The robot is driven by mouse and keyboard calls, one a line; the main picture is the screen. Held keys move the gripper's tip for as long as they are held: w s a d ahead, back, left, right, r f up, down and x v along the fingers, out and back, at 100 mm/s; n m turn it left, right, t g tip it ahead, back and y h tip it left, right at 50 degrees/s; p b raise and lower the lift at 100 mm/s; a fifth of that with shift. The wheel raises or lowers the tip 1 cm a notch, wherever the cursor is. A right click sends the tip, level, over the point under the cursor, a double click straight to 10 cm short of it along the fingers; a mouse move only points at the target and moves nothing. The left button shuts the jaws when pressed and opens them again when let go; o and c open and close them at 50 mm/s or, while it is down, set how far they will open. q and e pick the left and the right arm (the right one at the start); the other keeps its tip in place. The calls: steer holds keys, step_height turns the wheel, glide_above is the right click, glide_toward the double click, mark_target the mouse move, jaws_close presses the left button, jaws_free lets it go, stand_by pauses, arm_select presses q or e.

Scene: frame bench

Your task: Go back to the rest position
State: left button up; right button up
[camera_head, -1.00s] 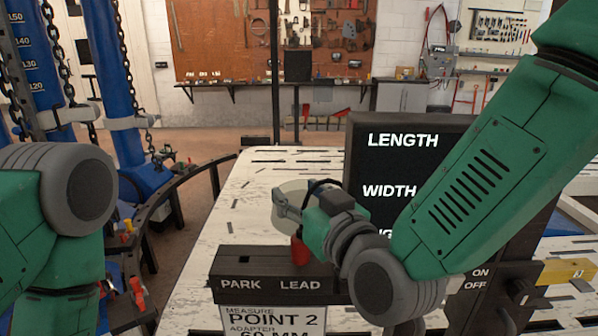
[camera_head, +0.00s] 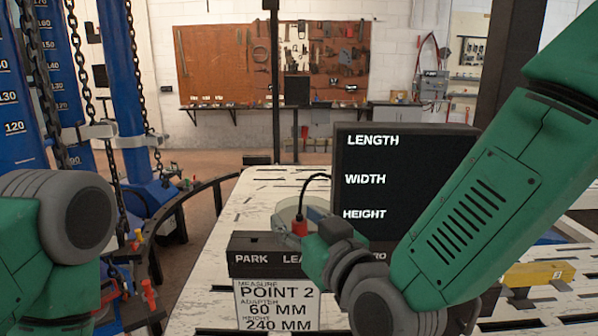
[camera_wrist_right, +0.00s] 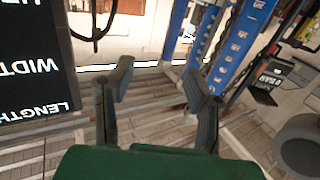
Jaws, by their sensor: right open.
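My right gripper (camera_head: 283,228) is beside the red plug, above and behind the black box lettered PARK and LEAD. In the right wrist view its two fingers (camera_wrist_right: 158,80) stand wide apart with nothing between them. The red plug (camera_head: 299,225) with a black cable shows just beyond the gripper's green wrist; its lower end is hidden. My right arm reaches in from the right across the bench. My left arm shows at the left edge, but its gripper is out of the picture.
A black display (camera_head: 400,160) reading LENGTH, WIDTH and HEIGHT stands behind my right wrist. The PARK LEAD box (camera_head: 262,243) carries a POINT 2 card (camera_head: 277,305). Blue posts with chains (camera_head: 138,90) stand at the left. The slotted white bench (camera_head: 255,195) is mostly bare at its far left.

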steer(key=s+d+f+m+g+h+b, duration=0.1)
steer(key=s+d+f+g+h, duration=0.3)
steer(key=f, duration=0.7)
steer(key=s+d+f+m+g+y+b, duration=0.15)
steer(key=d+f, duration=0.35)
steer(key=f, duration=0.5)
steer(key=s+d+f+g+h+b, duration=0.25)
steer(key=s+d+f, duration=0.2)
steer(key=f, duration=0.65)
arm_select(q)
step_height(320, 180, down, 7)
steer(key=b, duration=0.2)
steer(key=shift+s+f, duration=0.15)
arm_select(e)
steer(key=s+d+f+m+g+h, duration=0.1)
steer(key=s+d+f+g+h, duration=0.1)
steer(key=s+d+f, duration=0.5)
steer(key=s+d+f+m+g+h, duration=0.1)
steer(key=s+d+f+g, duration=0.4)
steer(key=s, duration=0.9)
steer(key=d+f, duration=0.3)
steer(key=f, duration=0.1)
steer(key=shift+f+m+h, duration=0.15)
steer(key=shift+m+h, duration=0.2)
steer(key=shift+h, duration=0.05)
steer(key=shift+w, duration=0.15)
steer(key=shift+c, duration=0.4)
